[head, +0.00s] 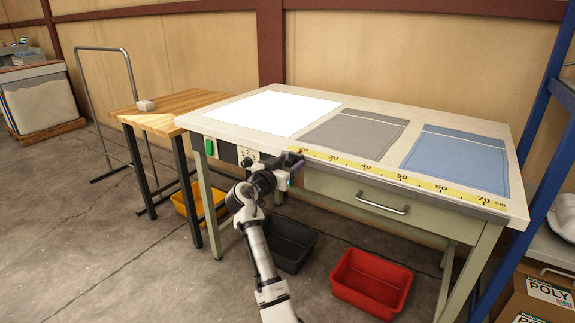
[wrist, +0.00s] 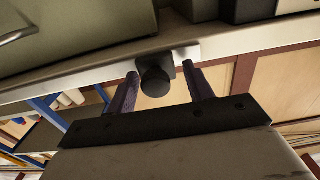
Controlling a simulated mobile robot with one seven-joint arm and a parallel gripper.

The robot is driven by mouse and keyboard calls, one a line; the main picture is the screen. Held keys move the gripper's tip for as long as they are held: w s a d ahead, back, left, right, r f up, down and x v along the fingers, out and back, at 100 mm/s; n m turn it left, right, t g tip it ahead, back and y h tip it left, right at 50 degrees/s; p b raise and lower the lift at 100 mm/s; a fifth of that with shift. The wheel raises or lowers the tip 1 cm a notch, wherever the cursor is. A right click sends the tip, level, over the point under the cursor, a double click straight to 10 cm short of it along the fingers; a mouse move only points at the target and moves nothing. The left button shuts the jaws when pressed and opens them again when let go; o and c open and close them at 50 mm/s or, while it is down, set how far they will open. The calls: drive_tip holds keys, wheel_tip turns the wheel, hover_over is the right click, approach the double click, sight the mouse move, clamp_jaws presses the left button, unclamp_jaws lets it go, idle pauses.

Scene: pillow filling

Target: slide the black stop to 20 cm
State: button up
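The black stop (wrist: 155,80) shows in the wrist view as a round dark knob on a dark block at the pale table edge. My gripper (wrist: 160,72) is open, with one dark finger on each side of the knob and a visible gap to each finger. In the head view my gripper (head: 289,168) is at the table's front edge, near the 20 mark of the yellow scale (head: 418,180). It covers most of the stop there, so I cannot read the stop's exact position. The scale runs right to past 70 cm.
A white sheet (head: 272,112), a grey cover (head: 355,134) and a blue cover (head: 457,158) lie on the table. Left of my gripper is a switch panel (head: 240,156). Below are a drawer handle (head: 382,203), a black bin (head: 284,243) and a red bin (head: 371,283).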

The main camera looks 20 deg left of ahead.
drive_tip(key=b+v, duration=0.1)
drive_tip(key=v, duration=1.3)
drive_tip(key=shift+r, duration=0.1)
